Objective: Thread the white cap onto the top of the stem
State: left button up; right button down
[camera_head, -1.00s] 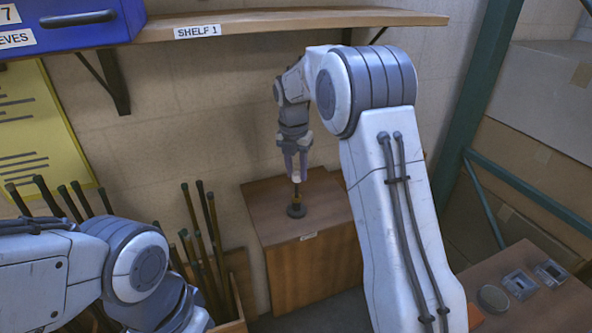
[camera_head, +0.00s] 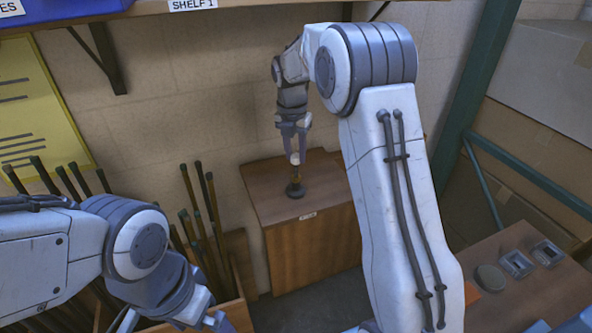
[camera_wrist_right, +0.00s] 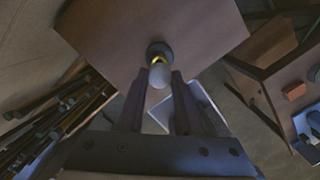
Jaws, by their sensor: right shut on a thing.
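The white cap (camera_head: 295,160) is between the fingertips of my right gripper (camera_head: 294,156), which points down and is shut on it. In the right wrist view the cap (camera_wrist_right: 160,75) shows pale and rounded between the fingers (camera_wrist_right: 158,79). The short brass stem (camera_head: 296,176) stands upright on a dark round base (camera_head: 295,190) on the wooden cabinet. The cap is at the stem's top; whether it touches or sits on the thread cannot be told. My left gripper (camera_head: 170,322) is partly cut off at the bottom left, away from the cabinet.
The wooden cabinet (camera_head: 315,252) has clear top space around the base. Dark rods (camera_head: 208,205) stand in a wooden crate (camera_head: 236,285) to its left. A shelf (camera_head: 250,7) runs above. A lower table (camera_head: 515,300) with small parts is at the right.

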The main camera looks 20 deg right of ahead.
jog(key=shift+f, duration=0.85)
jog(key=shift+f, duration=0.35)
dwell(1.1)
jog(key=c, duration=1.4)
grip_release()
grip_shut()
jog(key=shift+s+f, duration=0.15)
jog(key=shift+f, duration=0.15)
